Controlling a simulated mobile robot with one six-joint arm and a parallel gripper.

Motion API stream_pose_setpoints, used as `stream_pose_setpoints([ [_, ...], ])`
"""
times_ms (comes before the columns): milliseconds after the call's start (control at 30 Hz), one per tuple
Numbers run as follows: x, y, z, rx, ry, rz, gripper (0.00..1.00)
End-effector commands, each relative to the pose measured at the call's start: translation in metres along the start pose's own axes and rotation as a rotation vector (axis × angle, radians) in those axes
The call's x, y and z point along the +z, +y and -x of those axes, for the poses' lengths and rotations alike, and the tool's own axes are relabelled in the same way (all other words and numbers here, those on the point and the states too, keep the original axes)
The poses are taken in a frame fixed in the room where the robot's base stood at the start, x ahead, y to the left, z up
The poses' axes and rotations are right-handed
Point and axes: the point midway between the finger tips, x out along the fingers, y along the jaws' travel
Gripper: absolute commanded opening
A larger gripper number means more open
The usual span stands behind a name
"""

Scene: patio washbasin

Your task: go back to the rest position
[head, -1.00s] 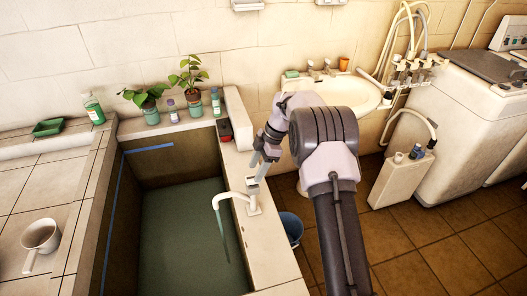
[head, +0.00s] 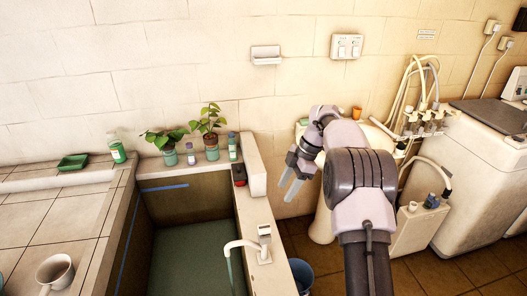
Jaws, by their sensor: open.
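My gripper (head: 288,182) is in the middle of the head view, at the end of my bent arm. Its two grey fingers point down and left. They are apart, with nothing between them. It is in front of the wall, to the right of the basin's pale ledge and above the white tap (head: 262,240). It appears clear of both. My arm hides much of the white washbasin (head: 372,133) behind it.
A water-filled stone basin (head: 190,262) lies at the lower left. Potted plants (head: 211,148) and bottles line its back ledge. A blue bucket (head: 301,272) and a washing machine (head: 485,180) stand right.

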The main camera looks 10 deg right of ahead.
Motion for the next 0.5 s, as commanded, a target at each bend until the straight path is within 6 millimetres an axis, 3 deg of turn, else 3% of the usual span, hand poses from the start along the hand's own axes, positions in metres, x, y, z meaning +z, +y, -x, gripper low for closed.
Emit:
stream_pose_setpoints([
  [133,-0.022,-0.012,0.023,0.033,-0.026,-0.119,0.51],
  [233,-0.063,-0.048,0.058,0.108,-0.058,-0.372,0.51],
  [367,-0.114,-0.130,0.087,0.250,-0.051,-0.783,0.51],
  [500,-0.143,-0.239,0.078,0.410,0.059,-1.236,0.51],
])
